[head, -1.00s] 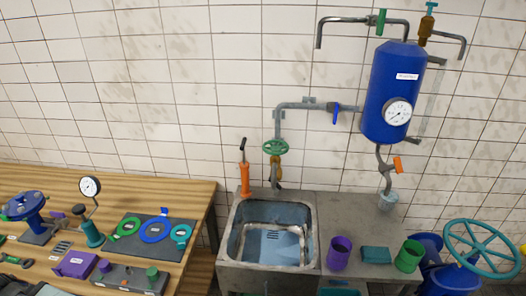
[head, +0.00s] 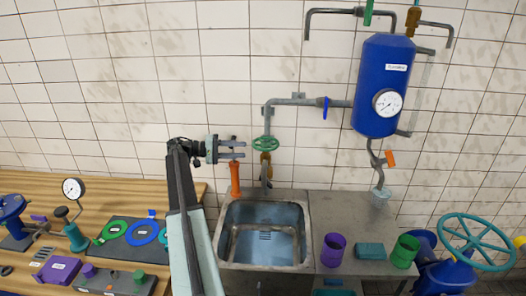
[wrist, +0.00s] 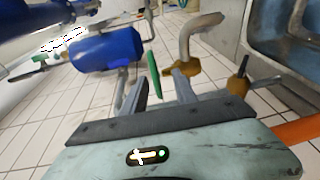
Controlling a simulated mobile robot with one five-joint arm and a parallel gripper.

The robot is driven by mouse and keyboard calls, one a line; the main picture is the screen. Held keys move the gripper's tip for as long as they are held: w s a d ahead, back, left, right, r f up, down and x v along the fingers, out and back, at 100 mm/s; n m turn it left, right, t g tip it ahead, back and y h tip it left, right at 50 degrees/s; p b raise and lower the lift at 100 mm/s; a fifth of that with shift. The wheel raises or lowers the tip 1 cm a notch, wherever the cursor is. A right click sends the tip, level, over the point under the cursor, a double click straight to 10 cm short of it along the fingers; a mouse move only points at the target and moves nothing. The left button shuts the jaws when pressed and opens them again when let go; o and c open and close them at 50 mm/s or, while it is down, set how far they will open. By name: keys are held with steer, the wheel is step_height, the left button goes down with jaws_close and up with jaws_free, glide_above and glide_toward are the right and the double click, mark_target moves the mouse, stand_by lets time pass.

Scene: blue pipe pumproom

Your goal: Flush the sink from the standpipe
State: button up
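The steel sink (head: 224,235) has a bluish basin with a slotted drain. A grey standpipe (head: 292,101) runs above it from the blue tank, with a blue lever (head: 325,108) on it. A green handwheel (head: 266,142) sits on the brass valve over the sink. My gripper (head: 244,150) is open and empty, its two fingers pointing right, just left of the handwheel. In the wrist view, the handwheel (wrist: 153,76) shows nearly edge-on beyond and between the spread fingers. I cannot tell whether a finger touches it. No running water is clear.
An orange hand pump (head: 235,178) stands close below my gripper. The blue tank (head: 380,115) with a gauge hangs at right. A purple cup (head: 333,250), a teal block (head: 369,250) and a green cup (head: 404,252) stand right of the sink. A workbench with tools is at left.

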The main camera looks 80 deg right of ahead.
mark_target(263, 147)
steer(key=shift+g, duration=0.3)
steer(key=x, duration=0.6)
steer(key=r+x, duration=0.1)
steer(key=x, duration=0.2)
steer(key=shift+s+d, duration=0.2)
steer(key=shift+s, duration=0.1)
steer(key=shift+c, duration=0.3)
